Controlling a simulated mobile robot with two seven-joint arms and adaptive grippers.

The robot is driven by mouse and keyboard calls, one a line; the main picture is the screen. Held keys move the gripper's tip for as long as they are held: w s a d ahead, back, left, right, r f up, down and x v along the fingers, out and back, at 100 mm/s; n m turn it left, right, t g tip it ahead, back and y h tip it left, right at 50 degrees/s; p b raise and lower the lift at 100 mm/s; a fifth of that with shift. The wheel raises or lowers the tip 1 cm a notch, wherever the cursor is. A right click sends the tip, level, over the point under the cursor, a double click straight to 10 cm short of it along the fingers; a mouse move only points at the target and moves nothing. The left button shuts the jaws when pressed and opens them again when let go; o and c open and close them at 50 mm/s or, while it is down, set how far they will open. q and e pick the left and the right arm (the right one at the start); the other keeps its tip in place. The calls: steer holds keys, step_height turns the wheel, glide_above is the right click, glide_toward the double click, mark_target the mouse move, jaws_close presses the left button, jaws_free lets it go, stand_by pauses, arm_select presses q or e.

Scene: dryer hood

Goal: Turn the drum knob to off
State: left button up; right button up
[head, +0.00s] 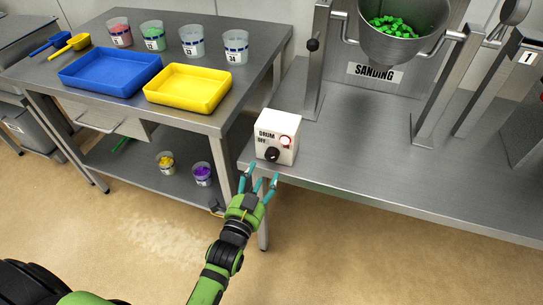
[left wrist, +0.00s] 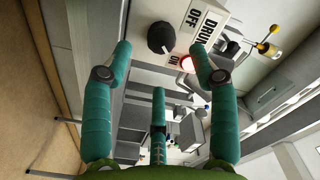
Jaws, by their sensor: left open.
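The white drum control box (head: 277,136) sits on the front left corner of the right-hand steel bench. Its black drum knob (head: 271,153) is low on the front face, and a red lamp (head: 285,140) is above and to its right. In the left wrist view the knob (left wrist: 160,38) has a pale pointer mark that appears turned toward the ON label (left wrist: 174,60), away from OFF (left wrist: 193,17). The lamp looks lit there. My left gripper (head: 261,178) is open and empty just in front of the box, its teal fingers spread either side of the knob, apparently not touching it. My right gripper is out of view.
A steel hopper (head: 405,38) with green pieces hangs in a frame above the right bench. The left table (head: 100,105) carries a blue tray (head: 110,73), a yellow tray (head: 188,88), scoops and several cups. Open floor lies in front of both.

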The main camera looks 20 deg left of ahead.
mark_target(270, 159)
arm_select(q)
steer(key=w, duration=0.5)
steer(key=shift+w, duration=0.35)
steer(key=shift+w+d, duration=0.1)
steer(key=shift+w, duration=0.3)
steer(key=c, duration=1.1)
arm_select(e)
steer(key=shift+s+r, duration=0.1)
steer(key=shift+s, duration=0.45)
